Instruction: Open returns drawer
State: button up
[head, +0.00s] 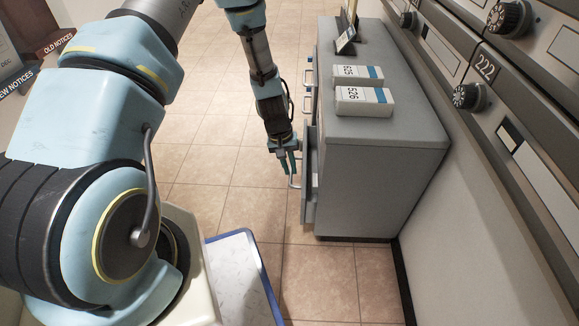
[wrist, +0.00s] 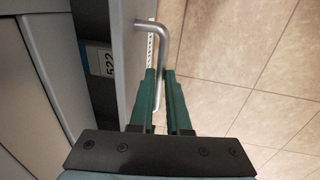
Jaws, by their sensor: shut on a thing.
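A grey cabinet (head: 372,170) stands against the wall in the head view, with its drawer fronts on the left side. One drawer (head: 311,178) near its front end stands out a little from the cabinet body. My gripper (head: 289,165) is at that drawer's handle (head: 294,182). In the wrist view my gripper (wrist: 160,88) has its green fingers on both sides of the metal bar handle (wrist: 163,45), shut on it. A box labelled 522 (wrist: 100,62) shows in the gap behind the drawer front. I cannot read any label on the drawer.
Two white boxes marked 525 (head: 357,77) and 526 (head: 363,100) lie on the cabinet top, with a dark stand (head: 346,38) behind. Numbered mailboxes (head: 485,80) line the right wall. Tiled floor (head: 215,150) left of the cabinet is clear. A blue-edged tray (head: 240,275) is at the bottom.

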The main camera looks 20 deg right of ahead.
grip_shut()
jog(key=shift+w, duration=0.1)
dwell(0.9)
